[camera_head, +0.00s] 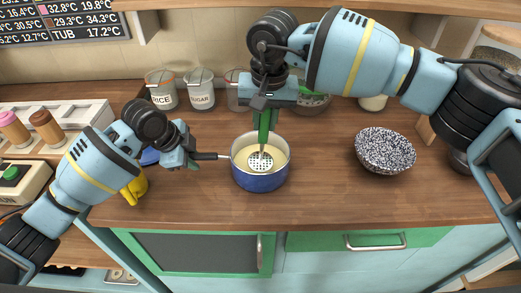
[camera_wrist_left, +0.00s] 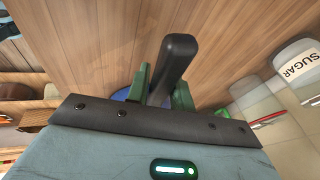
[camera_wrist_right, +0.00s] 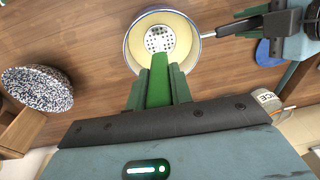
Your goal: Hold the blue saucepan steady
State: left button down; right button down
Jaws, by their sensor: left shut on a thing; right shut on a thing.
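The blue saucepan (camera_head: 260,183) stands upright on the wooden counter, with pale yellow contents inside. Its dark handle (camera_wrist_left: 173,62) points left in the head view. My left gripper (camera_head: 195,157) is shut on that handle, beside the pan. My right gripper (camera_head: 267,108) is above the pan, shut on the green handle of a utensil (camera_wrist_right: 159,80). The utensil's round perforated white head (camera_head: 260,161) is down in the pan, against the pale contents. The right wrist view also shows the pan (camera_wrist_right: 129,55) from above. My right gripper hides part of the utensil's handle.
A speckled bowl (camera_head: 384,150) stands right of the pan. Rice (camera_head: 161,90) and sugar (camera_head: 200,90) jars stand at the back. A yellow item (camera_head: 135,188) and a blue item (camera_head: 149,156) lie by my left arm. The counter between pan and speckled bowl is clear.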

jog(key=shift+s+d+r, duration=0.25)
jog(key=shift+d+r, duration=0.1)
jog(key=shift+d, duration=0.1)
jog(key=shift+s+d+r, duration=0.2)
jog(key=shift+d+r, duration=0.1)
jog(key=shift+d, duration=0.15)
notch_tip(320, 180, down, 5)
jog(key=shift+r, duration=0.25)
jog(key=shift+r, duration=0.55)
